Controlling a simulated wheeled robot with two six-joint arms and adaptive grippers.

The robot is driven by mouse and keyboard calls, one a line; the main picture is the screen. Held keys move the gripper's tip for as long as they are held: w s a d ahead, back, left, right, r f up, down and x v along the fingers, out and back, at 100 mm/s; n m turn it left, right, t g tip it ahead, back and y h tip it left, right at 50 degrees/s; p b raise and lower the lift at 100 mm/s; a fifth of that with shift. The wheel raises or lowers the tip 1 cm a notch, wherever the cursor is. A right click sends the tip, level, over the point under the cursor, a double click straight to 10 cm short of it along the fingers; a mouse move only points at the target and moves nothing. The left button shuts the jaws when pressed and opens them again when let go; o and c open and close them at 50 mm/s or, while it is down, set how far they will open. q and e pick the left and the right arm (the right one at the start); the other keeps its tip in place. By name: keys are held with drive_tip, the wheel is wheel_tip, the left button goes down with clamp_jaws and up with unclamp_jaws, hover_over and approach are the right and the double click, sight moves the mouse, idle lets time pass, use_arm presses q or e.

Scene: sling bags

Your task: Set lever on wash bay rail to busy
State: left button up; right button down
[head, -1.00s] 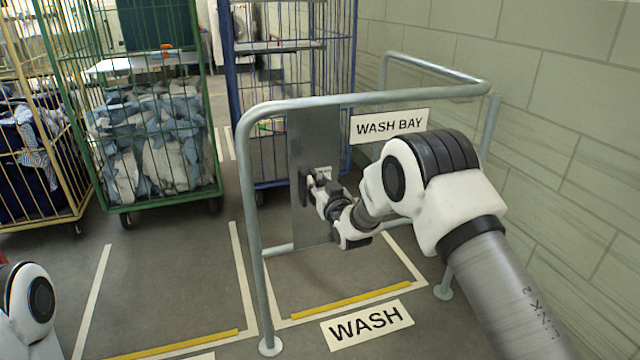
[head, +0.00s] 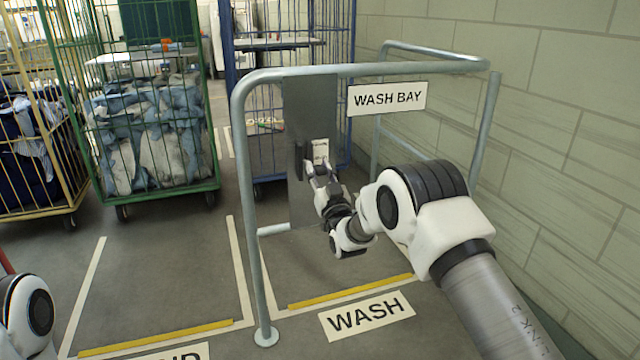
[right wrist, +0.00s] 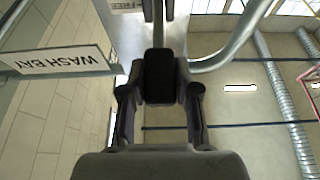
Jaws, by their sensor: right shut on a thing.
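The wash bay rail (head: 247,210) is a grey tubular frame with an upright metal plate (head: 306,110) in its front. On the plate are a dark fitting (head: 300,160) and a pale, marked label (head: 321,152). My right gripper (head: 317,172) is at the plate, just below the label and right of the dark fitting. In the right wrist view its fingers are closed around a dark block (right wrist: 159,77), the lever's handle. The lever's exact position is hard to read in the head view. My left gripper is out of view; only part of that arm shows.
A "WASH BAY" sign (head: 387,98) hangs from the rail beside the plate. A block wall (head: 570,150) stands close on the right. A green cage cart (head: 150,190) with laundry and a blue cage cart (head: 237,130) stand behind. Marked floor at left is clear.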

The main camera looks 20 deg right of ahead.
use_arm(q)
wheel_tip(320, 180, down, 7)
drive_tip(key=b, duration=0.5)
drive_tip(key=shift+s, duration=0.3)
use_arm(e)
drive_tip(key=shift+s+f+t, duration=0.2)
drive_tip(key=shift+f+t, duration=1.1)
drive_tip(key=shift+f, duration=0.25)
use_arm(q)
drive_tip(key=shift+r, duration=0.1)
use_arm(e)
drive_tip(key=c, duration=0.8)
unclamp_jaws()
drive_tip(key=shift+c, duration=0.2)
drive_tip(key=v, duration=1.2)
